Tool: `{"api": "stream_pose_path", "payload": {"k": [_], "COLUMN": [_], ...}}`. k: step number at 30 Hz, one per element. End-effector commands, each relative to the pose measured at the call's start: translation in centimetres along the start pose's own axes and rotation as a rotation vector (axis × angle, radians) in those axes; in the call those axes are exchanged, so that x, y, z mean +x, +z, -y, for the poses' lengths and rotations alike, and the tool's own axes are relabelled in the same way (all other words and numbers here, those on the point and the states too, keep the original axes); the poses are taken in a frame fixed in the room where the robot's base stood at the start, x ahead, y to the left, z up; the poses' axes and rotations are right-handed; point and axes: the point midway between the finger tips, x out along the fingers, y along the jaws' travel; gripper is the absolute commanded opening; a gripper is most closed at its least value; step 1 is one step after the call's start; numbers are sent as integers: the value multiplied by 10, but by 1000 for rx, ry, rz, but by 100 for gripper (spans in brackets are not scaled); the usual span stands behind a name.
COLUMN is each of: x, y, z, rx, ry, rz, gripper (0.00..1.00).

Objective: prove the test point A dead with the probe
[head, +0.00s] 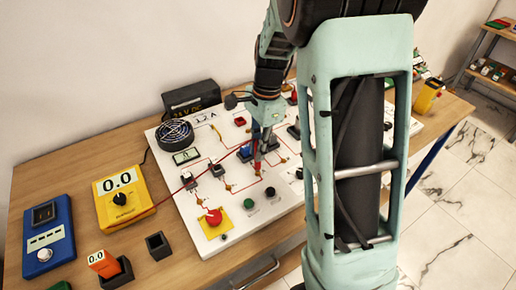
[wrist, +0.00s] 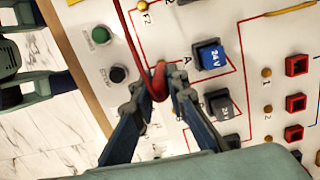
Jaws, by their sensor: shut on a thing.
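My gripper (head: 262,135) is over the white panel (head: 203,240) and shut on the red probe (head: 257,166), which points down at the board. In the wrist view the fingers (wrist: 160,88) close around the red probe (wrist: 155,84), and its red lead runs up from it. The letter A (wrist: 187,61) is printed just right of the probe. A brass spot shows at the probe's upper end, but I cannot tell whether the tip touches it. The yellow meter (head: 123,198) on the bench reads 0.0.
A red stop button (head: 214,217) and green button (head: 249,204) stand on the panel's near side. Blue (wrist: 210,56) and grey (wrist: 222,106) blocks sit close right of my fingers. An orange 0.0 device (head: 103,263) and an empty black holder (head: 158,245) are front left.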

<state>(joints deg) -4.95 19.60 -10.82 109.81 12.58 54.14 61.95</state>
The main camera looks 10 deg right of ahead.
Motion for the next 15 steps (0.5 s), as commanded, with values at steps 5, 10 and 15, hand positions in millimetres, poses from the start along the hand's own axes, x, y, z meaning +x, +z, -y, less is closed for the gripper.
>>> {"api": "stream_pose_path", "payload": {"k": [5,10,15], "x": [0,-3,-18], "y": [0,0,2], "z": [0,0,0], "rx": [0,0,0], "ry": [0,-1,-1], "rz": [0,0,0], "gripper": [0,0,0]}}
